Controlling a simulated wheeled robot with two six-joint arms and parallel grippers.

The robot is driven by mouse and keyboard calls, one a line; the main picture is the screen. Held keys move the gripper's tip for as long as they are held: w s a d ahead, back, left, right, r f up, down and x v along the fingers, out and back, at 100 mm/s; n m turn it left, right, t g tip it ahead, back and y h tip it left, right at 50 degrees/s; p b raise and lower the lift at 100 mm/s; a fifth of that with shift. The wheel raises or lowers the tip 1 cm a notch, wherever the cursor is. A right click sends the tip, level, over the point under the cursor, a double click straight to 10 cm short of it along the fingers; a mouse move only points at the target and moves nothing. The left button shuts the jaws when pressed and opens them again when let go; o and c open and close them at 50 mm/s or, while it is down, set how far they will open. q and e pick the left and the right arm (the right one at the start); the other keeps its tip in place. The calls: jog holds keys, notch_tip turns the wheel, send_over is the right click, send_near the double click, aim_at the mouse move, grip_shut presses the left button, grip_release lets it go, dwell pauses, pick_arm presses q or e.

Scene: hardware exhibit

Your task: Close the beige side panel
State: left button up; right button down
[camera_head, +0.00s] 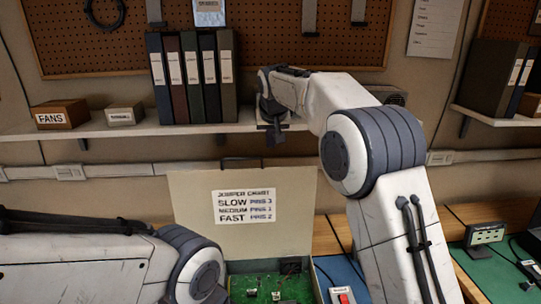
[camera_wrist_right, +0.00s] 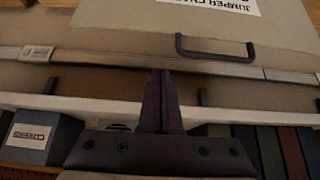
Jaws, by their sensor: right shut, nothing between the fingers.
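The beige side panel (camera_head: 193,205) stands upright and open behind a green circuit board (camera_head: 262,290). It carries a "Jumper Chart" label (camera_head: 246,206), and a dark handle (camera_head: 241,161) is on its top edge. In the right wrist view the panel (camera_wrist_right: 130,18), upside down, and its handle (camera_wrist_right: 215,50) show beyond my fingers. My right gripper (camera_head: 273,128) is by the shelf edge, above and to the right of the handle, not touching it. Its fingers (camera_wrist_right: 160,78) are shut and empty. My left arm lies low at the left; its gripper is not visible.
A shelf (camera_head: 140,128) with binders (camera_head: 192,78), a "FANS" box (camera_head: 62,114) and another small box (camera_head: 124,114) runs behind the panel. A beige conduit (camera_head: 110,170) crosses the wall below. A red switch (camera_head: 342,296) lies right of the board.

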jog(key=p+x, duration=0.4)
jog(key=x, duration=0.6)
jog(key=s, duration=0.2)
jog(key=s+p, duration=0.1)
jog(key=s, duration=0.1)
jog(key=shift+r, duration=0.3)
